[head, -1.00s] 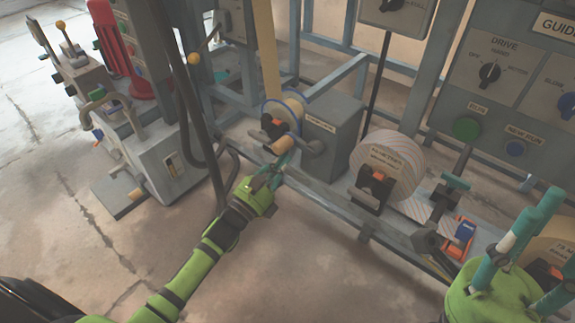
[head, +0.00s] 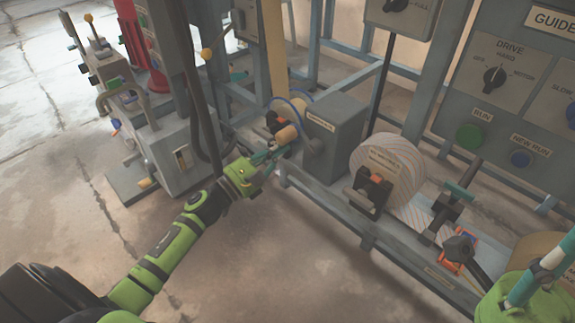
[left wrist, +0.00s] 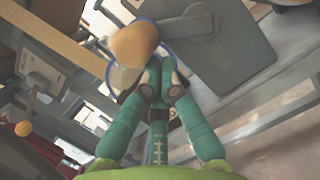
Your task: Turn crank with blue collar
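The crank's tan handle (head: 287,133) sits in front of a blue ring (head: 298,103), beside a grey box (head: 335,125) on the machine's low rail. In the left wrist view the round tan knob (left wrist: 135,45) is large, with the blue ring behind it and a grey arm running right to the box. My left gripper (head: 272,153) is just below and left of the handle. Its teal fingers (left wrist: 160,78) come together at the tips, right below the knob; contact is unclear. My right gripper (head: 540,265) is at the lower right, partly cut off.
A striped roll (head: 385,170) and a teal-handled lever (head: 460,192) stand further right on the rail. A control panel (head: 510,80) hangs at upper right. A grey machine (head: 170,150) and dark hoses stand left. The floor in front is clear.

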